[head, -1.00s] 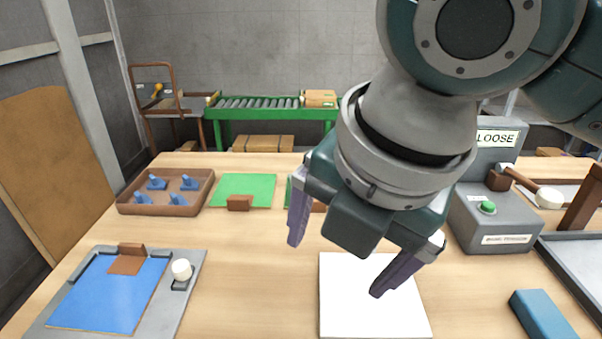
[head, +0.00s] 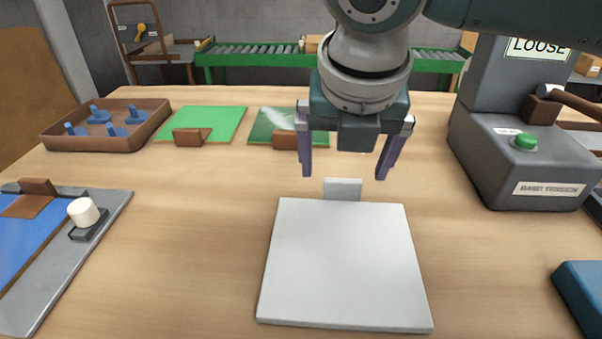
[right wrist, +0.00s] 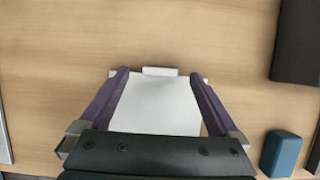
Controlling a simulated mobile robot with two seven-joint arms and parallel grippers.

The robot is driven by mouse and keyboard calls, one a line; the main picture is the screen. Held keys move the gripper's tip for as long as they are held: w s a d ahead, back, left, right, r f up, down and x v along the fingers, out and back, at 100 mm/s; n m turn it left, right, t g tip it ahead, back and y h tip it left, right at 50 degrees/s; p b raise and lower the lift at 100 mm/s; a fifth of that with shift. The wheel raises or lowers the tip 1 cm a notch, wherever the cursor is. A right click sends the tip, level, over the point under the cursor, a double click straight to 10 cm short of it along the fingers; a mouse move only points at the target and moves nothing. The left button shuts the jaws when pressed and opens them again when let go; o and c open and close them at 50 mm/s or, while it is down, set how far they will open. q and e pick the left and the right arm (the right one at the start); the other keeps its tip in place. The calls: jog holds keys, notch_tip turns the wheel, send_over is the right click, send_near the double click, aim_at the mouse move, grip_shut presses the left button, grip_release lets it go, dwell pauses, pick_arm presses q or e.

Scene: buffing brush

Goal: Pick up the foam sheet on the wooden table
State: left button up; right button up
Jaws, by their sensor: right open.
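The foam sheet (head: 342,265) is a pale grey-white square lying flat on the wooden table (head: 190,230). A small light tab (head: 343,189) stands at its far edge. My right gripper (head: 342,172) is open and empty, with its purple fingers apart and pointing down above the table near the tab. In the right wrist view the sheet (right wrist: 158,104) shows between the two open fingers (right wrist: 160,78), with the tab (right wrist: 160,71) at its far edge. The fingers appear apart from the sheet. My left gripper is not in view.
A grey band tension box (head: 530,160) with a green button stands at the right. A blue block (head: 580,295) lies at the right front. A grey board with a blue sheet (head: 85,260) is at the left. A brown tray (head: 105,140) and green sheets (head: 205,123) are behind.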

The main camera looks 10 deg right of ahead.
jog(key=x, duration=0.2)
jog(key=shift+w+d+f, duration=0.1)
jog(key=shift+w+f, duration=0.05)
jog(key=shift+f, duration=0.2)
jog(key=c, duration=1.4)
jog(key=shift+r, duration=0.15)
